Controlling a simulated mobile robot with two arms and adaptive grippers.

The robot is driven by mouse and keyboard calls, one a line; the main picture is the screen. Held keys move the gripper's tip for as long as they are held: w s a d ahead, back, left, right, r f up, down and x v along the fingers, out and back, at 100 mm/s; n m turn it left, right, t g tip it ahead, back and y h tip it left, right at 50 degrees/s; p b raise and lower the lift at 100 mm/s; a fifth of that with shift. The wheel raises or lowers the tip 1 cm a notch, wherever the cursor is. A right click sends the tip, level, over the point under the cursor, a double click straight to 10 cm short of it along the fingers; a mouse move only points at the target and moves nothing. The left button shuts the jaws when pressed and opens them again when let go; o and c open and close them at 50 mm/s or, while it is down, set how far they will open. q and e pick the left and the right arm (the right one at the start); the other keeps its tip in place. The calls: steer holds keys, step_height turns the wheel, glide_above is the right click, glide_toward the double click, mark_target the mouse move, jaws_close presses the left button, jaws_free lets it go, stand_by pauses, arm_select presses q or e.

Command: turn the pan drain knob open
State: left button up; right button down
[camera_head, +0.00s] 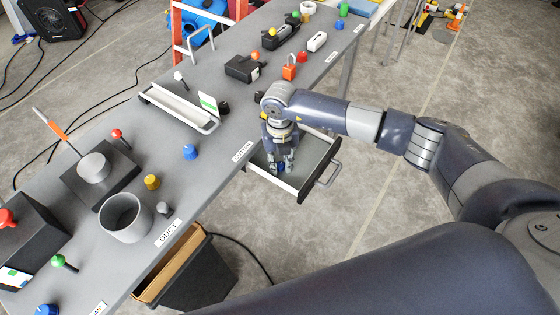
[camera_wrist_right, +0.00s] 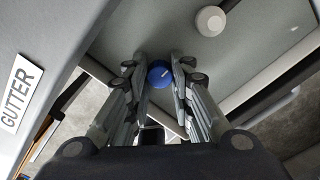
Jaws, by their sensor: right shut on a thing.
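A blue round knob (camera_wrist_right: 160,75) with a white mark sits in the pan; only a little blue shows in the head view. My right gripper (camera_head: 280,165) points down into the pan and is shut on the blue knob, one finger on each side. A white round knob (camera_wrist_right: 210,20) sits apart from the fingers in the wrist view. The white mark's exact angle is hard to read. My left gripper is not in view.
The grey table (camera_head: 215,150) holds a white tray (camera_head: 178,106), a grey cup (camera_head: 126,217), several coloured knobs and dark boxes. A GUTTER label (camera_wrist_right: 20,92) is on the table beside the pan. A dark bin (camera_head: 190,275) stands below. The floor right of the pan is clear.

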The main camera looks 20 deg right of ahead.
mark_target(280, 165)
steer(key=shift+m, duration=0.3)
steer(key=c, duration=1.7)
jaws_free()
steer(key=shift+o, duration=0.2)
step_height(280, 165, up, 12)
